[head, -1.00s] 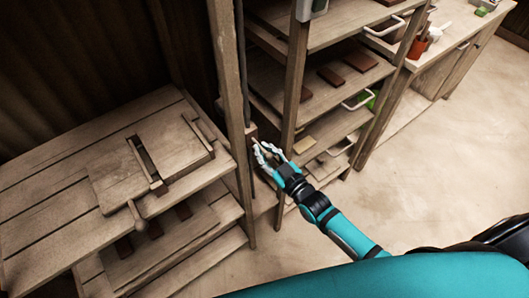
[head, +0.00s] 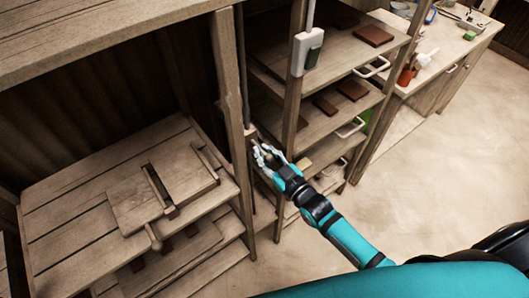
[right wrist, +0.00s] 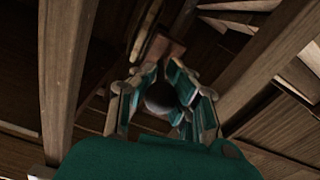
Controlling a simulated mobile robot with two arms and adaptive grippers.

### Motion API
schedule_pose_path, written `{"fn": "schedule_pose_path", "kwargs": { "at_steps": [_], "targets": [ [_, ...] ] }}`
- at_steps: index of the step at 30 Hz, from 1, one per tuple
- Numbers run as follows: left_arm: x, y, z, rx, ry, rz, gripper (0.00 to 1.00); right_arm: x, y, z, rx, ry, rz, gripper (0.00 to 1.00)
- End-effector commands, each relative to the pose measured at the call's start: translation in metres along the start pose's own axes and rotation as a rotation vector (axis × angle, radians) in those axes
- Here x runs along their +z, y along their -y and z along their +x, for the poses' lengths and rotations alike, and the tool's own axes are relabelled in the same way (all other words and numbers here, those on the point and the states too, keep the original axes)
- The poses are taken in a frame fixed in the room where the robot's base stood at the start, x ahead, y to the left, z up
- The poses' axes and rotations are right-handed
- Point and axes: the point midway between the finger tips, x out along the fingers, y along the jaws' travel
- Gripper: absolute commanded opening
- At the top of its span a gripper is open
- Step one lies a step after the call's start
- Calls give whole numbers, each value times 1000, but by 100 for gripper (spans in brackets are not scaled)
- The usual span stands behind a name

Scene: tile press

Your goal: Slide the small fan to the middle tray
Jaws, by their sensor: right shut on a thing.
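My right gripper (head: 265,152) is at the left post of the tile rack, beside a dark vertical rod (head: 243,75). In the right wrist view, its fingers (right wrist: 160,93) are shut around a round, knob-like thing (right wrist: 161,98), mostly in shadow. A small brown block (head: 250,131) sits on the rod just above the fingertips. I cannot clearly make out a fan; whether the held knob belongs to it is unclear. The middle tray (head: 322,122) is a wooden board bearing brown tiles, with a white handle, right of the gripper. My left gripper is not in view.
An upper tray (head: 345,55) and a lower shelf lie above and below the middle one. A wooden press table (head: 75,195) stands left. The floor (head: 430,170) at right is clear.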

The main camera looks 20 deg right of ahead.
Motion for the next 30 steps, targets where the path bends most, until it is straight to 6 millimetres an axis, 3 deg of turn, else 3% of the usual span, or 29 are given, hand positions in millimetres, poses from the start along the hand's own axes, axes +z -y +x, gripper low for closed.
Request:
{"fn": "schedule_pose_path", "kwargs": {
  "at_steps": [1, 2, 3, 11, 22, 30],
  "targets": [
    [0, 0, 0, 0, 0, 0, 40, -1, 1, 0, -2, -2, 0, 0],
    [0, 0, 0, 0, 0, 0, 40, 0, 1, 0, -2, -2, 0, 12],
    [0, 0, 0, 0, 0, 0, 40, 0, 1, 0, -2, -1, 0, 17],
    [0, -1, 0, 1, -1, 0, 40, 1, 2, 0, -4, 1, 1, 49],
    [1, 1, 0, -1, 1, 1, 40, 1, 1, -10, -1, 2, 1, 49],
    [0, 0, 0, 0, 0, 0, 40, 2, 2, -64, -3, 6, 0, 49]
  ]
}}
